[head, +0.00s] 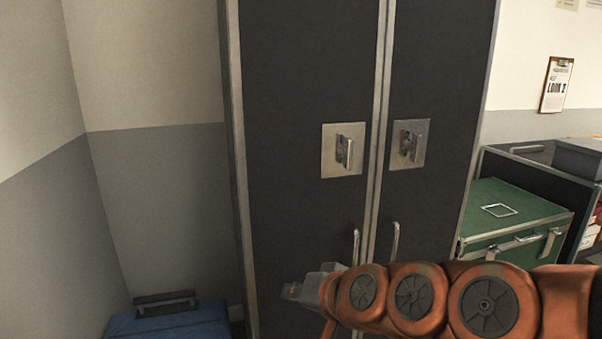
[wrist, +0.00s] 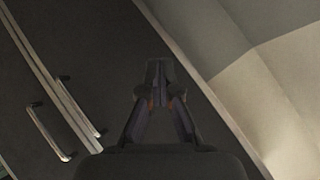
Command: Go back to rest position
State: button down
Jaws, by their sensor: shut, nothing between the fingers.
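My orange arm reaches in from the lower right in the head view, in front of a tall dark wardrobe (head: 300,110) with two closed doors. The end of my arm is near the lower part of the left door; the fingertips are not clear there. In the wrist view my gripper (wrist: 157,68) is shut, its fingers together and empty. The dark door face lies behind it, and two bar handles, one (wrist: 48,132) nearer and one (wrist: 82,106) farther, show to its left. I cannot tell how far the fingers are from the door.
A green case (head: 515,208) and a dark cabinet stand right of the wardrobe. A blue box (head: 170,322) with a dark handle sits at the lower left by the wall. A clipboard (head: 556,84) hangs on the right wall. Floor space is mostly out of view.

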jog(key=s+d+f+n+g+h, duration=0.1)
jog(key=s+d+f+g+h, duration=0.4)
jog(key=s+d+f, duration=0.6)
jog(key=s+d+f+g+h, duration=0.25)
jog(key=s+d+g, duration=0.55)
jog(key=s, duration=0.6)
notch_tip(320, 180, up, 25)
jog(key=t+p, duration=0.2)
jog(key=p, duration=2.2)
jog(key=shift+s+d+r, duration=0.15)
jog(key=shift+s+r, duration=0.05)
jog(key=shift+s, duration=0.05)
